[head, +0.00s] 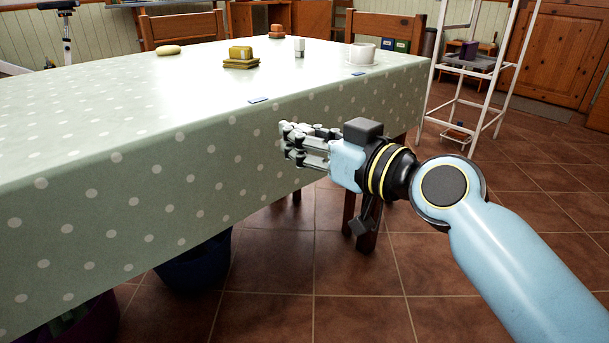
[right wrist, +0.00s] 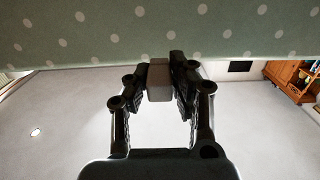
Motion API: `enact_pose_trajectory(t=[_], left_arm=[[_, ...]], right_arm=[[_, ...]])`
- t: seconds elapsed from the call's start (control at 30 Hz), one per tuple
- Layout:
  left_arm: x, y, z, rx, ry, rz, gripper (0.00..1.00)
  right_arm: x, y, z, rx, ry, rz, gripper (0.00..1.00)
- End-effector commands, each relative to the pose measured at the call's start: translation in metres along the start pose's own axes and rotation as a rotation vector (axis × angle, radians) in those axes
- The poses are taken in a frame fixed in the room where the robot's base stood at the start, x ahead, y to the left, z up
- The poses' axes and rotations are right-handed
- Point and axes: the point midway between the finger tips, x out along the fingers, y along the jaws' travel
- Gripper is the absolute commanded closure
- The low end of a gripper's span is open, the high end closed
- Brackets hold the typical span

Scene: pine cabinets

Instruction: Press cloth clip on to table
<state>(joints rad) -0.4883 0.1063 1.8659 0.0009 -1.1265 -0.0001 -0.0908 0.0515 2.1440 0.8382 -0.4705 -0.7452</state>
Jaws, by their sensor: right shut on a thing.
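The table (head: 130,130) wears a pale green cloth with white dots that hangs over its side. Two small blue-grey cloth clips, a nearer one (head: 259,99) and a farther one (head: 358,73), sit along the table's right edge. My right gripper (head: 288,143) is beside the hanging cloth, below the tabletop edge. In the right wrist view, my right gripper (right wrist: 160,80) is shut on a light grey block-like cloth clip (right wrist: 158,78), just by the cloth (right wrist: 150,30). I cannot tell whether the clip touches the cloth. My left gripper is out of view.
On the table stand a yellow butter dish (head: 241,56), a bread roll (head: 168,50), a white shaker (head: 299,46) and a white cup (head: 361,55). A white metal shelf stand (head: 470,70) is at the right. Chairs stand behind; open tiled floor (head: 380,290) lies in front.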

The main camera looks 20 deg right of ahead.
Motion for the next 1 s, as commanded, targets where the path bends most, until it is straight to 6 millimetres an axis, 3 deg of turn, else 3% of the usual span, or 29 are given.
enact_pose_trajectory(t=[0.27,0.57,1.0], left_arm=[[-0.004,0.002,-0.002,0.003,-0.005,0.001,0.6],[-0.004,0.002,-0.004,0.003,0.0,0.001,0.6],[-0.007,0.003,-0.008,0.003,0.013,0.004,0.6]], right_arm=[[-0.009,-0.001,-0.012,-0.003,0.058,0.012,1.0],[-0.01,-0.001,-0.011,-0.002,0.055,0.014,1.0],[0.029,0.0,-0.013,-0.001,0.056,0.016,1.0]])
